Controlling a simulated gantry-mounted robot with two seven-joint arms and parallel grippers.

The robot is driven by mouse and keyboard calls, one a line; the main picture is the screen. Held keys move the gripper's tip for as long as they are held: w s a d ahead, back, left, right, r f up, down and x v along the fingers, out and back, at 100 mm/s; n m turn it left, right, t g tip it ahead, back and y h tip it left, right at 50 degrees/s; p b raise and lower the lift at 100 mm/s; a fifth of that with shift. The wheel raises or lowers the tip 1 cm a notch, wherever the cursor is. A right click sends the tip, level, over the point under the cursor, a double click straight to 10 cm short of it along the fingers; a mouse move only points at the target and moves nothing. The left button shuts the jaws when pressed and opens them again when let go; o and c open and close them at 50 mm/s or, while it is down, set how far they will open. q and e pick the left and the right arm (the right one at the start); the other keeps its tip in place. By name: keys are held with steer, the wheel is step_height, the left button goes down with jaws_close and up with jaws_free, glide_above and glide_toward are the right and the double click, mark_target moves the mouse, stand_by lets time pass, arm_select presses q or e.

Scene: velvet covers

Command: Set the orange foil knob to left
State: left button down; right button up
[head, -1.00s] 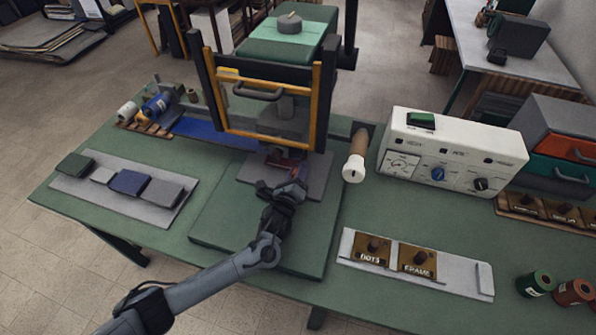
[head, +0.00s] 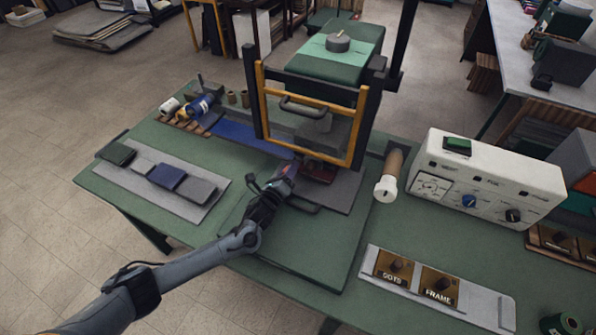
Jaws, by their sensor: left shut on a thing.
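No knob that I can clearly make out as the orange foil knob is in view. The white control box (head: 495,180) at the right has a pale dial (head: 431,186), a blue knob (head: 469,201) and a black knob (head: 513,215); their labels are too small to read. My left gripper (head: 284,182) is in front of the press (head: 262,110), left of and apart from the dark bed handle (head: 303,207). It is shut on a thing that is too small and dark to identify. My right gripper is not in view.
A brown roller (head: 393,165) with a white end sticks out right of the press. Brown DOTS (head: 392,268) and FRAME (head: 439,286) blocks lie on a pale tray (head: 488,305) at front right. Covers (head: 168,176) lie on a grey board at left. The table's front middle is clear.

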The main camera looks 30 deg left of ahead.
arm_select(q)
steer(key=shift+a, duration=0.15)
steer(key=c, duration=1.2)
jaws_free()
steer(key=o, duration=0.4)
steer(key=shift+a, duration=0.15)
steer(key=shift+c, duration=0.2)
steer(key=shift+d, duration=0.2)
